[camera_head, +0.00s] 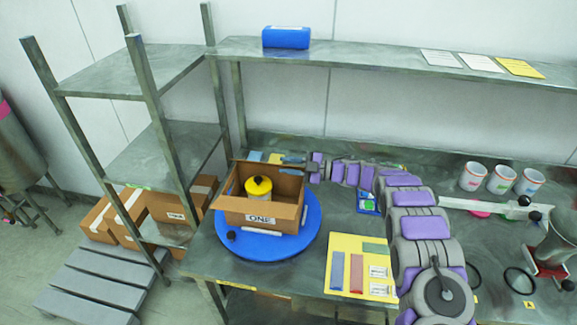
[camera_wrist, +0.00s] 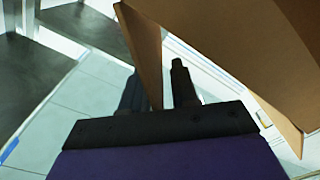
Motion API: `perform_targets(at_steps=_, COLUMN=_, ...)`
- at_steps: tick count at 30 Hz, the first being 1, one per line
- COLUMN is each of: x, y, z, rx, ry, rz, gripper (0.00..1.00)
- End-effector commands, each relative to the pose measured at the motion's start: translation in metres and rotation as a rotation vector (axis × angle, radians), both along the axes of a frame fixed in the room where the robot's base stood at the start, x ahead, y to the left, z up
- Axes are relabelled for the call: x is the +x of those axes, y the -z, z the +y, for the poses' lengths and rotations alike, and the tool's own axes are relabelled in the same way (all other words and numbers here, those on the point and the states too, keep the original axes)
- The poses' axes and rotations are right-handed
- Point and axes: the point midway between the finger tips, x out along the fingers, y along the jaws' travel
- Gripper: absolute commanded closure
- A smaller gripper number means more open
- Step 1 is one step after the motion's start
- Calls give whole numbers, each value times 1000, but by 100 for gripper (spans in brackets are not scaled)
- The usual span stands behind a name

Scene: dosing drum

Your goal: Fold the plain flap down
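The open cardboard box (camera_head: 233,214), labelled ONE, stands on a blue turntable (camera_head: 270,247). A jar with a yellow lid (camera_head: 258,187) stands inside it. In the head view my gripper (camera_head: 290,161) is at the box's back right top edge, small and partly unclear. In the wrist view a plain brown flap (camera_wrist: 147,45) reaches down between the two black fingers of my gripper (camera_wrist: 160,75). The fingers are apart, with a gap visible beside the flap. Whether a finger touches it is unclear. A larger brown cardboard panel (camera_wrist: 235,45) fills the upper right.
A yellow mat (camera_head: 345,245) with coloured strips lies right of the turntable. White cups (camera_head: 502,179) and a metal apparatus (camera_head: 555,240) stand farther right. A shelf with a blue box (camera_head: 286,37) runs above the bench. A metal rack (camera_head: 150,100) stands left.

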Motion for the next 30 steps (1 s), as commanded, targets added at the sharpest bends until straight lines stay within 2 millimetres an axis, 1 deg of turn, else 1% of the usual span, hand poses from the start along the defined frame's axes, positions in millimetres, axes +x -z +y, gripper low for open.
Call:
perform_targets(at_steps=2, x=0, y=0, z=-3, rx=-1, ry=1, rz=0, gripper=71)
perform_targets(at_steps=5, x=-1, y=-1, z=-13, rx=0, ry=3, rz=0, gripper=71)
perform_targets(at_steps=8, x=-4, y=-1, z=-30, rx=1, ry=4, rz=0, gripper=71)
perform_targets(at_steps=15, x=-13, y=-1, z=-79, rx=0, ry=4, rz=-1, gripper=71)
perform_targets(at_steps=19, x=-17, y=0, z=-99, rx=1, ry=2, rz=1, gripper=71)
perform_targets(at_steps=24, x=-20, y=2, z=-114, rx=1, ry=-1, rz=3, gripper=71)
perform_targets(at_steps=30, x=-21, y=2, z=-118, rx=0, ry=-1, rz=3, gripper=71)
